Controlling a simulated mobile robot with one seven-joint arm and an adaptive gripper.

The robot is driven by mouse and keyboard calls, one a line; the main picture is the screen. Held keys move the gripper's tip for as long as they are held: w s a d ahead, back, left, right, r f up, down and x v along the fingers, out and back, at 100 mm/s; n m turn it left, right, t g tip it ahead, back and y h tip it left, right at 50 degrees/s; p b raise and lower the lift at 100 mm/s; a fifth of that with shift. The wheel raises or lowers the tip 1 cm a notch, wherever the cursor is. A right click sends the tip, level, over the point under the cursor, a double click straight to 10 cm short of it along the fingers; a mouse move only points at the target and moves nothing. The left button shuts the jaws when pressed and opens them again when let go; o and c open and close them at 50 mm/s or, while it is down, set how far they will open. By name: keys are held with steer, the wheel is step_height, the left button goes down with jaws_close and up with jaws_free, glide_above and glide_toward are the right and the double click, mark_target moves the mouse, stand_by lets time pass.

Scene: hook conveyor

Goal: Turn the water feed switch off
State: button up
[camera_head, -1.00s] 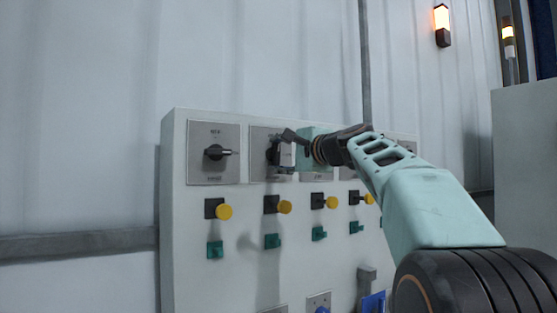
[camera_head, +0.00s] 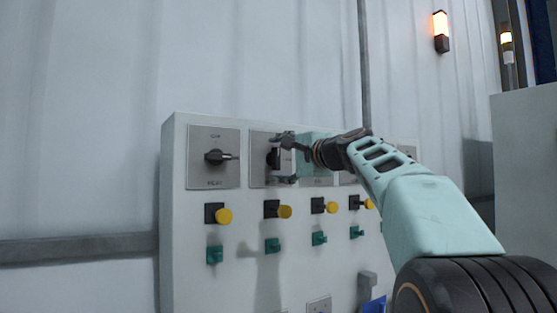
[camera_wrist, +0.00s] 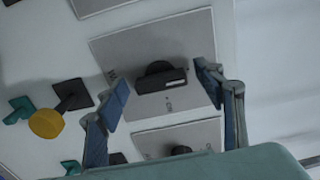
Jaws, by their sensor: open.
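A row of rotary switches on square grey plates runs along the top of a pale panel. The leftmost switch (camera_head: 215,157) has its handle lying sideways. The second switch (camera_head: 272,158) has an upright dark handle, partly behind my gripper. My gripper (camera_head: 280,160) is open at this second switch, one finger above and one below the handle. In the wrist view, the dark switch handle (camera_wrist: 161,79) lies between the two spread fingers of my gripper (camera_wrist: 163,88), with a visible gap on each side. The labels are too small to read, so I cannot tell which is the water feed.
Below the switches are yellow buttons (camera_head: 223,216) on black bases and green fittings (camera_head: 215,254). Another switch plate (camera_wrist: 150,140) shows low in the wrist view. An orange wall lamp (camera_head: 440,31) is lit at the upper right.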

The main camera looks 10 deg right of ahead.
steer(key=v, duration=1.2)
stand_by(0.4)
